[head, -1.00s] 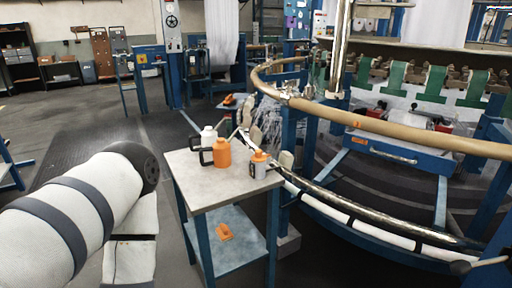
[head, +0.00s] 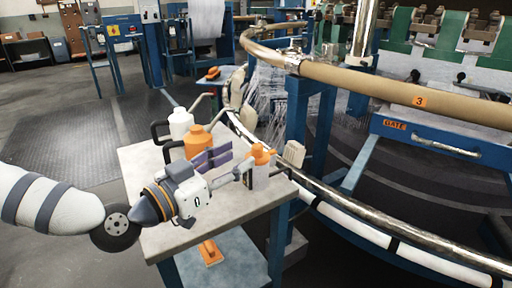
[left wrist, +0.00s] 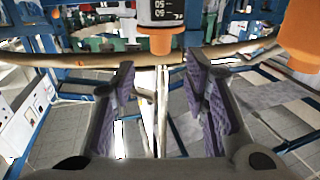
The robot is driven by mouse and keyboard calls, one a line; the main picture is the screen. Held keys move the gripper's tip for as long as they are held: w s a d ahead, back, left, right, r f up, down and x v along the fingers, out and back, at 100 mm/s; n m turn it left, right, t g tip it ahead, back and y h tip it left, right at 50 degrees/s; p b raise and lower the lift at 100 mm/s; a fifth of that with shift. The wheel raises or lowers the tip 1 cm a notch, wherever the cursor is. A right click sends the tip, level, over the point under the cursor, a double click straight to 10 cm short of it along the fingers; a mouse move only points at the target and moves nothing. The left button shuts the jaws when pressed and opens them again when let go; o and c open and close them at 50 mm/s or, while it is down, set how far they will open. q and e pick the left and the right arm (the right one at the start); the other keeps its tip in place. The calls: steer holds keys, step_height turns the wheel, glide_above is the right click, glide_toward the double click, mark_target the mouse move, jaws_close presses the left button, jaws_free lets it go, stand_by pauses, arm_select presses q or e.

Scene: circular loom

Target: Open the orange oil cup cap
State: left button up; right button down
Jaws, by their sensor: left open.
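The oil cup (head: 259,178) stands upright near the right side of the small table, a pale body with an orange cap (head: 259,155) on top. My left gripper (head: 236,163) is over the table, just left of the oil cup, its purple-padded fingers apart with nothing between them. In the left wrist view, which is upside down, the orange cap (left wrist: 160,42) hangs at top centre beyond the open fingers (left wrist: 160,85). The gripper appears apart from the cap. My right gripper is not in view.
An orange bottle (head: 199,142) and a white bottle (head: 180,122) with dark handles stand behind the left gripper. An orange item (head: 209,251) lies on the lower shelf. The loom's curved rail (head: 350,80) and blue frame (head: 297,120) stand close right of the table (head: 150,160).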

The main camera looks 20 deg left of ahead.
mark_target(253, 148)
arm_select(q)
steer(key=x, duration=0.7)
steer(key=shift+w+d+f+b, duration=0.1)
steer(key=shift+w+b, duration=0.1)
steer(key=shift+b, duration=0.15)
steer(key=shift+c, duration=0.2)
jaws_close()
